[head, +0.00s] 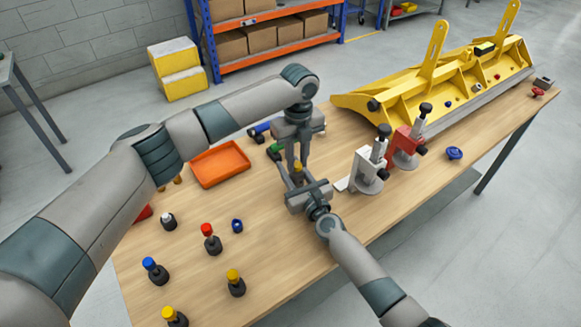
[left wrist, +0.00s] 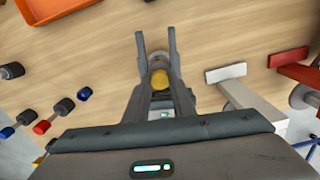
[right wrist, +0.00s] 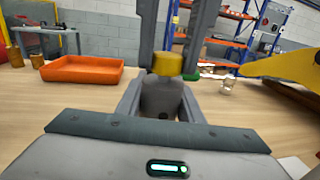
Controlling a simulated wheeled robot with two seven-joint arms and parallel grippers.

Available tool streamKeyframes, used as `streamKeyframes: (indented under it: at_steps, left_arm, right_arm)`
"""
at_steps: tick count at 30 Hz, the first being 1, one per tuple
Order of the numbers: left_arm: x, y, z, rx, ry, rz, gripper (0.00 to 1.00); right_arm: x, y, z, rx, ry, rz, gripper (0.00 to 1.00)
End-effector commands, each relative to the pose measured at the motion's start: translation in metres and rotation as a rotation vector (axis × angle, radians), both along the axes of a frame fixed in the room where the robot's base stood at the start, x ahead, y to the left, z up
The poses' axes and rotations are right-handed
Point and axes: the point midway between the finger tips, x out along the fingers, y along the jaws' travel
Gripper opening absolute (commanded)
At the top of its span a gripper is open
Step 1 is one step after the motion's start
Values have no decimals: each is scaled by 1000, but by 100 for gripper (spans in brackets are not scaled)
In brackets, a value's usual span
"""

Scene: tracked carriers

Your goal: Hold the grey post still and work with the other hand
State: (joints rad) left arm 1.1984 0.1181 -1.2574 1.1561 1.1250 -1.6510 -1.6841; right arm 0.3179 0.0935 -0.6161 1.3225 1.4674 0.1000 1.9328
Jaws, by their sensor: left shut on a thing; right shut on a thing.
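A grey post (right wrist: 163,97) with a yellow top (right wrist: 167,64) stands between my two grippers in the right wrist view. My right gripper (head: 292,175) comes from the near side and is shut on the grey post. My left gripper (head: 297,160) comes down from above and is shut on the yellow top. In the left wrist view the yellow top (left wrist: 160,79) shows end-on between the fingers. The post's foot is hidden too.
Dark pieces with coloured caps, such as a red one (head: 210,240) and a blue one (head: 155,270), stand at the near left. An orange tray (head: 221,181) lies behind them. A pale clamp (head: 366,175) and a red clamp (head: 403,150) stand right of my grippers, before a yellow frame (head: 400,92).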

Motion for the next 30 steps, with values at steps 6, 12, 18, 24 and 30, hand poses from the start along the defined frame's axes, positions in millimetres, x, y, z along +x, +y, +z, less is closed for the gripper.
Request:
streamKeyframes:
  at_steps: [6,12,18,24,30]
  left_arm:
    - [1,1,2,0,-2,-24,7]
    - [1,1,2,0,-3,-181,6]
    - [1,1,2,1,-3,-395,7]
    - [1,1,2,1,-3,-608,7]
    - [1,1,2,1,-1,-795,7]
  right_arm:
    - [0,-1,-2,0,3,0,0]
    - [0,-1,-2,0,3,-1,0]
    - [0,-1,-2,0,3,-1,0]
    - [-1,-1,-2,0,3,-1,0]
    - [0,-1,-2,-1,3,-1,0]
